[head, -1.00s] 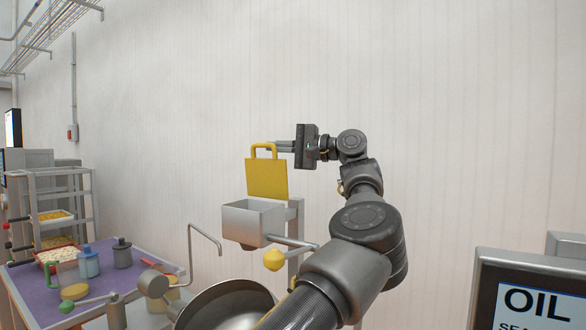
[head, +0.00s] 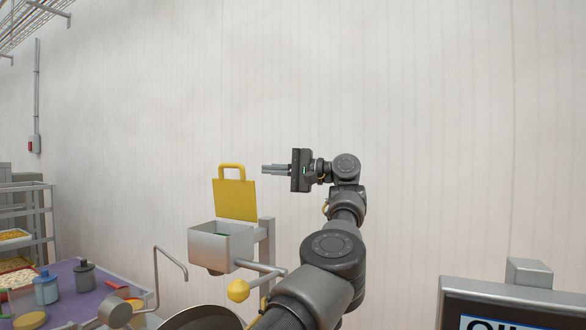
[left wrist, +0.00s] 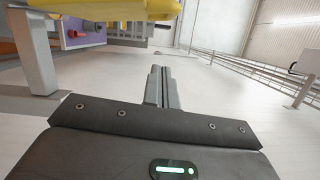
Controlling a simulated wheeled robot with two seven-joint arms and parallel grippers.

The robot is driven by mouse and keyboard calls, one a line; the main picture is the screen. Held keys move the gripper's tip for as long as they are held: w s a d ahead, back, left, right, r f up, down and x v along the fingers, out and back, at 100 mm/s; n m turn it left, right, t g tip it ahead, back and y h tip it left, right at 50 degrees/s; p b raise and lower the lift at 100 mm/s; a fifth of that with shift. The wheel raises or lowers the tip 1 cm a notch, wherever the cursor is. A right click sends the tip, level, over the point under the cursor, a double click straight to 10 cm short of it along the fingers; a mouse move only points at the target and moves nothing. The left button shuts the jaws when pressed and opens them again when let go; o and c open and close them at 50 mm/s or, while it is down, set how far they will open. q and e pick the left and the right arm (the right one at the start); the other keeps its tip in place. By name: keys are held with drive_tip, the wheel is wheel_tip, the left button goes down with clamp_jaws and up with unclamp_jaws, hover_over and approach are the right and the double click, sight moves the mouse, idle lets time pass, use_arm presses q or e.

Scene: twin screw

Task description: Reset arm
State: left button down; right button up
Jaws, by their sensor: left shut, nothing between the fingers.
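My left gripper (head: 276,169) is raised in front of the pale wall in the head view, its fingers pointing left. Its fingers are together with nothing between them, and they also show shut in the left wrist view (left wrist: 161,88). A grey metal box (head: 221,244) with an upright yellow handled lid (head: 235,199) stands to the left of and below the gripper. The gripper is apart from the lid. My right gripper is in neither view.
A yellow knob (head: 238,290) sticks out below the box. A large pan (head: 203,318) is at the bottom edge. A purple table (head: 105,291) with canisters is at lower left. A screen (head: 512,305) stands at lower right. The air around the gripper is clear.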

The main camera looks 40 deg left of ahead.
use_arm(q)
drive_tip(key=v, duration=0.5)
drive_tip(key=shift+d+p, duration=0.25)
drive_tip(key=shift+p, duration=0.15)
drive_tip(key=shift+r, duration=0.15)
